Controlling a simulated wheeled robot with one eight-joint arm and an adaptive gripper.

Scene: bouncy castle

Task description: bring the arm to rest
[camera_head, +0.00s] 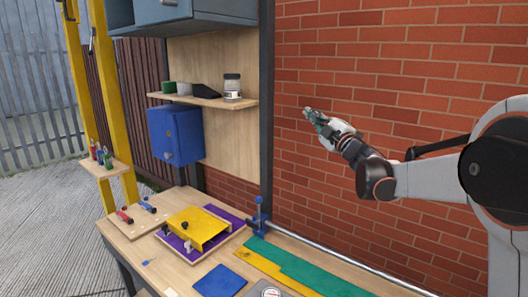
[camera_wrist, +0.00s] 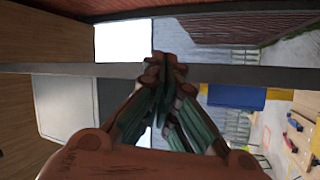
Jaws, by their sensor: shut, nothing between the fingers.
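My gripper (camera_head: 313,117) is raised in front of the brick wall, to the right of the dark post and above the workbench in the head view. Its fingers are together and empty. In the wrist view my gripper (camera_wrist: 168,62) fills the middle, with the green-sided fingers meeting at their tips. My arm reaches in from the right edge of the head view, bent at the elbow. Nothing is seen touching the gripper.
The workbench (camera_head: 150,245) below holds a yellow bracket (camera_head: 198,228) on a purple base, a blue square (camera_head: 220,282) and green strips. A shelf (camera_head: 205,99) with a jar (camera_head: 232,87), a blue box (camera_head: 175,134) and a grey cabinet (camera_head: 190,20) are left of the post (camera_head: 267,110). Open air surrounds the gripper.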

